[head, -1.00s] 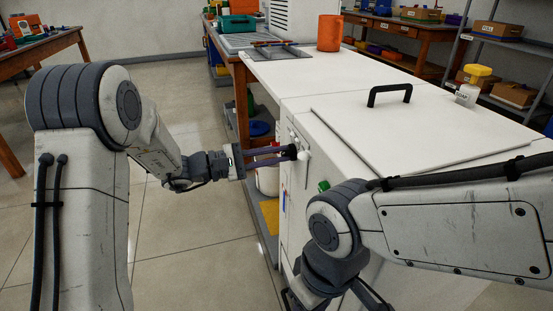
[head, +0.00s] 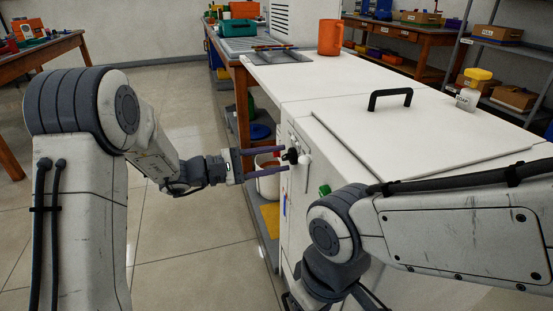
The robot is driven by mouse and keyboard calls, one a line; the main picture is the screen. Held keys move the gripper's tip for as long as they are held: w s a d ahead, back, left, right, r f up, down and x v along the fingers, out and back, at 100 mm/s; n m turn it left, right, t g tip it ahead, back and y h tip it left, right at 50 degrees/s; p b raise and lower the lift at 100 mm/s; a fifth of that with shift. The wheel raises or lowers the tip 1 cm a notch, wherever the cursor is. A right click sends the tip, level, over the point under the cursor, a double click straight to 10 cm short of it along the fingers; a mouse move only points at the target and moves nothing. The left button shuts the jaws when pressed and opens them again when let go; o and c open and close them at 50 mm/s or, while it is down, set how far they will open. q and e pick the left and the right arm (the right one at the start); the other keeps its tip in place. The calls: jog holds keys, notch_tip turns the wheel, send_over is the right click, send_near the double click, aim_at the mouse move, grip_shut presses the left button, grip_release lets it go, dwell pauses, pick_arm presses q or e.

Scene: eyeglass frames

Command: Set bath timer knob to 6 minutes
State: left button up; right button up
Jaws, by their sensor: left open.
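The bath timer knob looks to be the small black knob (head: 290,156) on the left-facing front panel of the white cabinet (head: 420,135). A white round part (head: 304,160) sits just right of it. My left gripper (head: 285,158) is open, its two purple-grey fingers apart, one above and one below the black knob's level, with the tips close to it. I cannot tell whether they touch it. The knob's pointer and any minute marks are too small to read. My right arm crosses the lower right; its gripper is out of view.
A green button (head: 325,189) is on the front panel below the knob. The cabinet's lid has a black handle (head: 390,97).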

pick_arm(q)
jog(key=p+v, duration=0.2)
jog(key=v, duration=0.8)
